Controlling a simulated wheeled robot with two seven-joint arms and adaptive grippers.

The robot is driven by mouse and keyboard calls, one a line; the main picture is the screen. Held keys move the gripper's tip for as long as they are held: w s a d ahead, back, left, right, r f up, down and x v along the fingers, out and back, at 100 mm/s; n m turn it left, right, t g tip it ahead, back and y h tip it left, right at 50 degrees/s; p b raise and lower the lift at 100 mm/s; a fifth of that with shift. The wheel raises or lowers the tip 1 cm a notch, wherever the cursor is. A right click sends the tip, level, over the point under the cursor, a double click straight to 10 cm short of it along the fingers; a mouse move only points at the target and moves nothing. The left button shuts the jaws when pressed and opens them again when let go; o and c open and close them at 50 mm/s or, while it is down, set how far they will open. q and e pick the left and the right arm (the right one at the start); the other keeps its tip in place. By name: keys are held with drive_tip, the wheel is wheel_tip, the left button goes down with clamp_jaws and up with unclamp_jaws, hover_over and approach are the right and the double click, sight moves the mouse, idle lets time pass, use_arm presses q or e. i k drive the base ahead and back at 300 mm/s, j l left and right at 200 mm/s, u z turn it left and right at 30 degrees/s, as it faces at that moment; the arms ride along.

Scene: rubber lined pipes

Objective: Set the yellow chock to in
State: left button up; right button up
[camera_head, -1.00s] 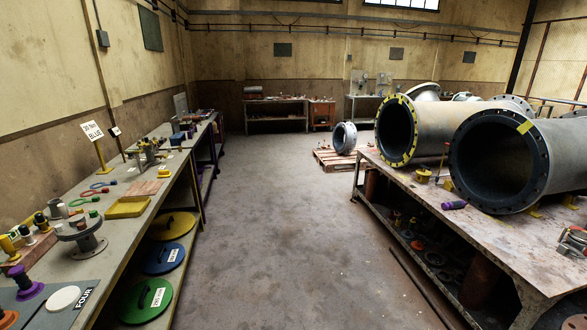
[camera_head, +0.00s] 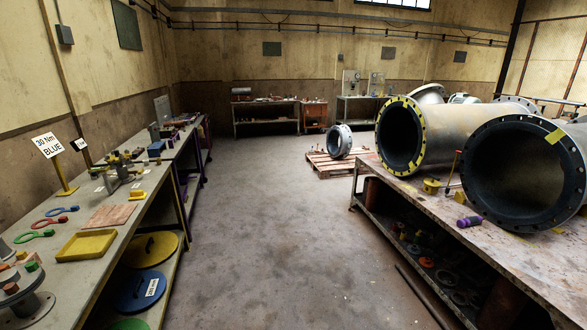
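A small yellow block (camera_head: 431,186), which looks like a chock, sits on the right-hand table below the yellow-rimmed pipe (camera_head: 418,135). Whether it touches the pipe is hard to tell at this size. A bit of yellow (camera_head: 557,230) also shows under the nearer dark-flanged pipe (camera_head: 520,175), mostly hidden by the flange. A red-topped upright rod (camera_head: 455,170) stands close to the yellow block, between the two pipes. Neither of my grippers is in view.
The right-hand table (camera_head: 500,258) carries the pipes and a purple cylinder (camera_head: 469,221) near its edge. A long bench (camera_head: 105,245) with a yellow tray (camera_head: 86,245) lines the left. A wooden pallet (camera_head: 330,163) stands further back.

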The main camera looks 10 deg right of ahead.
sight(460, 197)
drive_tip(key=i+j+z, duration=0.1)
drive_tip(key=i+z, duration=0.3)
drive_tip(key=i, duration=0.4)
drive_tip(key=i+z, duration=0.4)
drive_tip(key=i+j+z, duration=0.1)
drive_tip(key=i+z, duration=0.65)
drive_tip(key=z, duration=0.15)
drive_tip(key=i+j+z, duration=0.2)
drive_tip(key=z, duration=0.25)
drive_tip(key=i+j+z, duration=0.3)
drive_tip(key=z, duration=0.15)
drive_tip(key=i+j+z, duration=0.15)
drive_tip(key=j+z, duration=0.15)
drive_tip(key=z, duration=0.15)
drive_tip(key=i+j+z, duration=0.1)
drive_tip(key=j, duration=0.15)
drive_tip(key=i+j+z, duration=0.15)
drive_tip(key=j, duration=0.15)
drive_tip(key=i+j+z, duration=0.1)
drive_tip(key=j, duration=0.15)
